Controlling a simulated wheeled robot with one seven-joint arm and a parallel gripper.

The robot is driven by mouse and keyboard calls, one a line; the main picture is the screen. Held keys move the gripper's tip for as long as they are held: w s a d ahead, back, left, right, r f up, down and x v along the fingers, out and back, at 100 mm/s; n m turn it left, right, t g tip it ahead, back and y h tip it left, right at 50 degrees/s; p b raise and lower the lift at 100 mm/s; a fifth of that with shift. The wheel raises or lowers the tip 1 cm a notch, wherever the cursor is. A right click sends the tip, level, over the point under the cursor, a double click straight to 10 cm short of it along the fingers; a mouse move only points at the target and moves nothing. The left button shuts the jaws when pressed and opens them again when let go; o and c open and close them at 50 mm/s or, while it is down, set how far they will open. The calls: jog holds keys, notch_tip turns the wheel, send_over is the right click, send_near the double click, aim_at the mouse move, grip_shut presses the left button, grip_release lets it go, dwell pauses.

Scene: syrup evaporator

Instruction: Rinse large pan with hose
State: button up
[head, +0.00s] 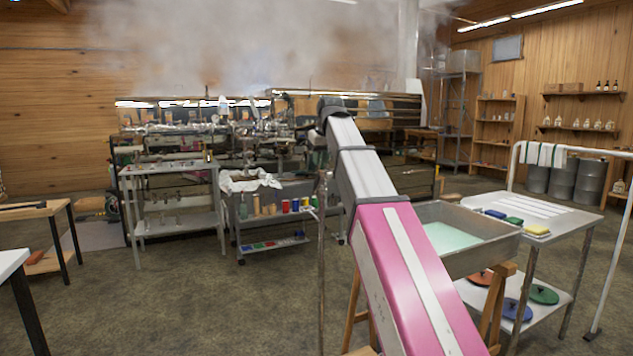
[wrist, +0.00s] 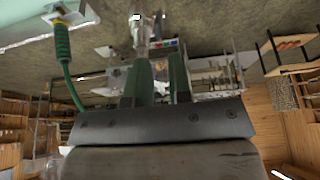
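The large pan (head: 489,260) is a grey metal basin with pale green liquid in it, on a wooden stand right of my arm in the head view. The contact is partly unclear. A green hose (wrist: 68,75) with a ribbed end runs down the left of the wrist view, and its lower part passes behind my gripper.
A side table (head: 560,218) with sponges stands right of the pan, with coloured discs on its lower shelf. A white rail (head: 606,250) stands at far right. A cart (head: 275,215) with bottles and a steel table (head: 170,170) stand ahead. Steam hangs above.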

aim_at(315, 188)
jog(key=x, duration=0.9)
jog(key=shift+f, duration=0.1)
jog(key=shift+c, duration=0.3)
grip_shut()
